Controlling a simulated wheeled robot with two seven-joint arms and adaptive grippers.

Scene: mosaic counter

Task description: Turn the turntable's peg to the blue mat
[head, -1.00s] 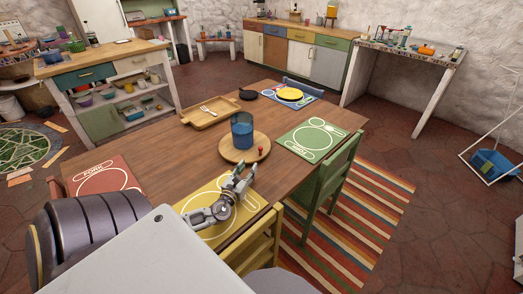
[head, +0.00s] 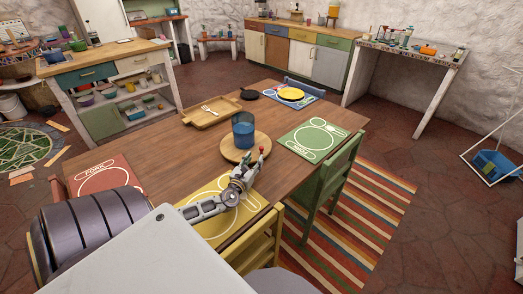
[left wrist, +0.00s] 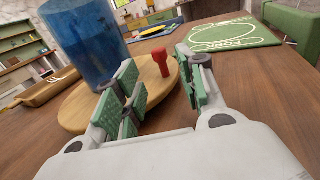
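The turntable (head: 231,155) is a round wooden disc on the table, with a blue see-through cup (head: 243,131) standing on it. Its red peg (left wrist: 162,63) stands upright near the rim and shows between my left fingers in the left wrist view. My left gripper (head: 252,160) is open at the near right edge of the turntable, with its fingers (left wrist: 160,82) on either side of the peg's line; I cannot tell whether they touch it. The blue mat (head: 311,99) lies at the far end of the table under a yellow plate. My right gripper is not in view.
A green mat (head: 312,139) lies right of the turntable, a red mat (head: 103,177) at the left and a yellow mat (head: 213,232) under my left arm. A wooden tray (head: 195,121) with a fork and a dark pan (head: 248,94) lie beyond the turntable.

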